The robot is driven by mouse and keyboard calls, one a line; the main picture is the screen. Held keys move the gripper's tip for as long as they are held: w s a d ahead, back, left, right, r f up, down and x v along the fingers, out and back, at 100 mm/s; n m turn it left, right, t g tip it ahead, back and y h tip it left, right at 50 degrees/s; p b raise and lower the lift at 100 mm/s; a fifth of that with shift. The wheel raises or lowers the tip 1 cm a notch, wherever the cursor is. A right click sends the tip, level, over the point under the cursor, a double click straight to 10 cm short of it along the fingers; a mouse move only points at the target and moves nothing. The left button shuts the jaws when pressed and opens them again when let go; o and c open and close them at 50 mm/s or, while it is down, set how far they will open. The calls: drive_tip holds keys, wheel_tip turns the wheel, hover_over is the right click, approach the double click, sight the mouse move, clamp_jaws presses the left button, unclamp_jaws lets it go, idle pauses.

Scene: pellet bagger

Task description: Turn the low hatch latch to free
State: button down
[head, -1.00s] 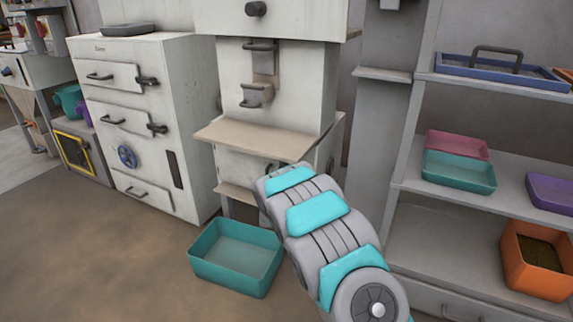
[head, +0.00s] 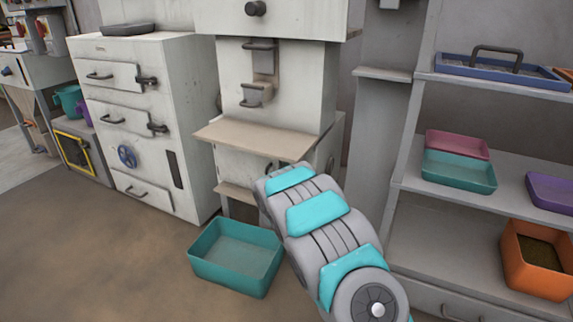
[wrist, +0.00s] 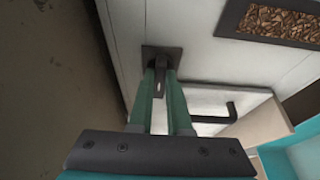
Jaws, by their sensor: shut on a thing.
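In the wrist view, the low hatch latch (wrist: 161,78) is a small dark lever on a dark square plate on a pale panel. My gripper (wrist: 162,84) has its two green fingers shut on the latch lever, one on each side. The lever lies roughly along the fingers in this view, and its tip shows between them. A dark bar handle (wrist: 225,114) stands out from the pale hatch at the right. In the head view my arm covers the gripper and the latch.
A window with brown pellets (wrist: 275,22) is at the wrist view's upper right. A teal bin (head: 236,257) stands on the floor below the bagger's tan shelf (head: 255,138). A shelf rack (head: 440,228) with trays stands at the right. Floor at the left is open.

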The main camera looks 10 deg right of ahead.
drive_tip(key=shift+f, duration=0.15)
drive_tip(key=shift+w+a+f+m+t+h+b, duration=0.15)
drive_tip(key=shift+m+h+b, duration=1.35)
drive_tip(key=shift+m, duration=2.15)
drive_tip(key=shift+a+f+m+t+h+b, duration=0.15)
drive_tip(key=shift+m+h+b, duration=1.35)
drive_tip(key=shift+m, duration=2.2)
drive_tip(key=shift+w+a+f+m+t+h+b, duration=0.15)
drive_tip(key=shift+m+h+b, duration=1.35)
drive_tip(key=shift+m, duration=2.15)
drive_tip(key=shift+r+m, duration=0.1)
drive_tip(key=shift+m, duration=0.2)
drive_tip(key=c, duration=0.9)
unclamp_jaws()
drive_tip(key=shift+o, duration=0.2)
drive_tip(key=shift+s, duration=0.1)
